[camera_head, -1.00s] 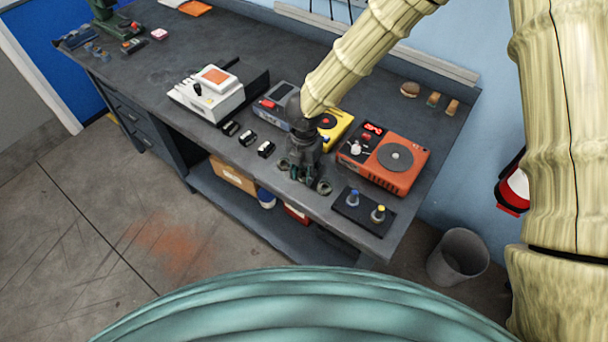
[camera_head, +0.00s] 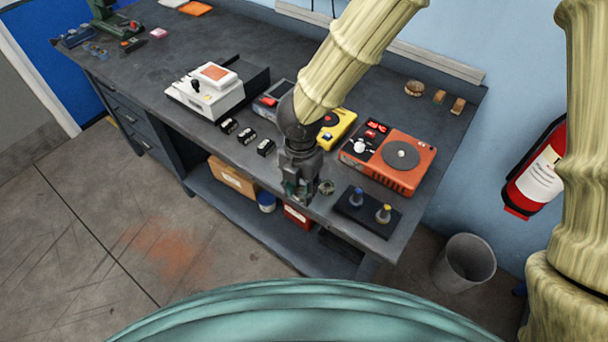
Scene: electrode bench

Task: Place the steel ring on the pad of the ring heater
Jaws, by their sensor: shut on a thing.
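My gripper (camera_head: 297,188) points down at the front edge of the bench, left of the dark block with two posts. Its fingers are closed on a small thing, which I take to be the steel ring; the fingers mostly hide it. Another small grey-green ring-like piece (camera_head: 326,187) lies on the bench just right of the fingers. An orange-red box (camera_head: 412,178) with a round grey pad (camera_head: 401,155) on top, which looks like the ring heater, stands to the right and behind my gripper.
A dark block (camera_head: 365,222) with two knobbed posts is at the front right. A yellow device (camera_head: 343,127) stands behind my gripper, partly hidden by my arm. Several small black-and-white pieces (camera_head: 247,137) and a white device (camera_head: 205,98) are to the left.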

